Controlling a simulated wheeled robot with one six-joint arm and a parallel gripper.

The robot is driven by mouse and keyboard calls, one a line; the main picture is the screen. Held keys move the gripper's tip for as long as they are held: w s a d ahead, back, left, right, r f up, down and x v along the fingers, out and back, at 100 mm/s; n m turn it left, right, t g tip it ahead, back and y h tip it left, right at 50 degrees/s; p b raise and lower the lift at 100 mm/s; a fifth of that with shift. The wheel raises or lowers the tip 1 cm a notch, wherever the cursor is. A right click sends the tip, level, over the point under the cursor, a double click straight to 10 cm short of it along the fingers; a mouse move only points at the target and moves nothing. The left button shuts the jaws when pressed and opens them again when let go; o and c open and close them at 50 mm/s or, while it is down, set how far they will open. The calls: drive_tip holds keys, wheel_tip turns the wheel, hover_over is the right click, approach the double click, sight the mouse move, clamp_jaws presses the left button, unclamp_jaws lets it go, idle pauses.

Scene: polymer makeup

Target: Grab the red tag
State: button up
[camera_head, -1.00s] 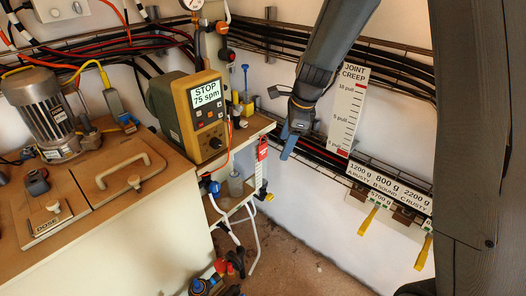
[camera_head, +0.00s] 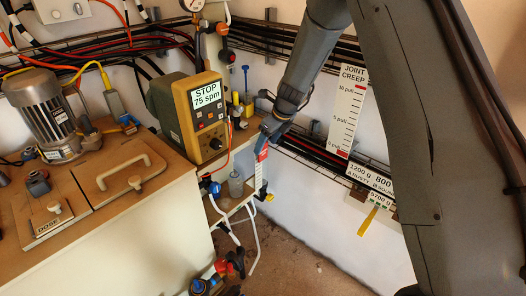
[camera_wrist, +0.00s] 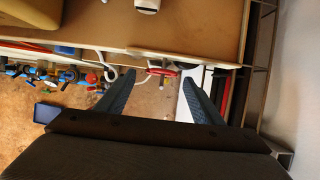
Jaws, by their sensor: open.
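The red tag (camera_head: 262,155) hangs at the right front edge of the wooden shelf in the head view, with a white strip below it. My gripper (camera_head: 266,135) is just above it and hides its top part. In the wrist view a small red piece (camera_wrist: 163,72), seemingly the tag, lies between the tips of my two open fingers (camera_wrist: 158,80). The fingers are apart with nothing held. I cannot tell how far in depth the tag is from the fingertips.
A yellow pump box (camera_head: 200,115) with a "STOP 75 spm" screen stands left of my gripper. The shelf edge (camera_wrist: 195,57) runs across the wrist view. Cable trays (camera_head: 310,150) and a "JOINT CREEP" scale (camera_head: 348,105) are on the wall to the right.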

drive_tip(key=shift+x, duration=1.45)
drive_tip(key=shift+d, duration=0.1)
drive_tip(key=shift+c, duration=0.2)
drive_tip(key=c, duration=1.1)
drive_tip(key=shift+r, duration=0.15)
